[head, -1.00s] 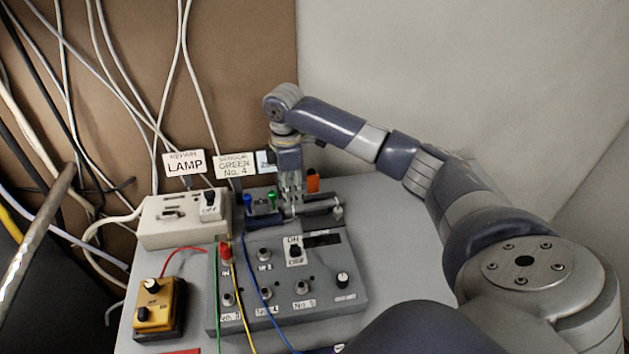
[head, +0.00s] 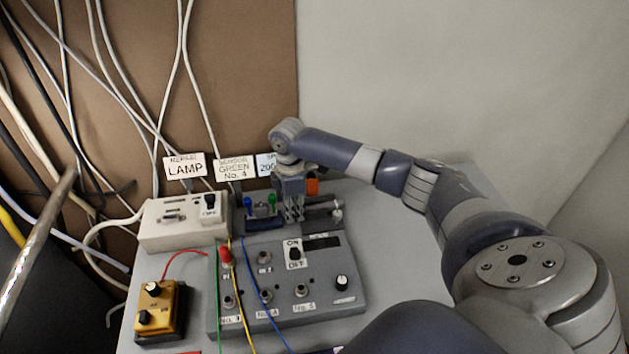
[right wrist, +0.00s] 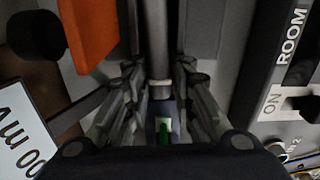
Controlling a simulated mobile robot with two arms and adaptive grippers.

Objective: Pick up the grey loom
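A grey, tube-like length that looks like the grey loom (head: 322,213) lies crosswise behind the grey control box (head: 325,270). In the right wrist view the grey loom (right wrist: 157,45) runs down the middle, with a pale band around it. My right gripper (head: 293,214) is low over its left part and points down. In the wrist view the fingers of my right gripper (right wrist: 158,90) stand on both sides of the loom, with gaps beside it, so the gripper looks open. The fingers hide part of the loom in the head view. My left gripper is not in view.
Blue (head: 248,204) and green (head: 272,203) plugs stand left of the gripper. An orange block (head: 312,186) is close behind it. A pale switch box (head: 185,220), label cards (head: 234,170) and a yellow box (head: 160,308) are left. The table (head: 400,250) is clear right of the control box.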

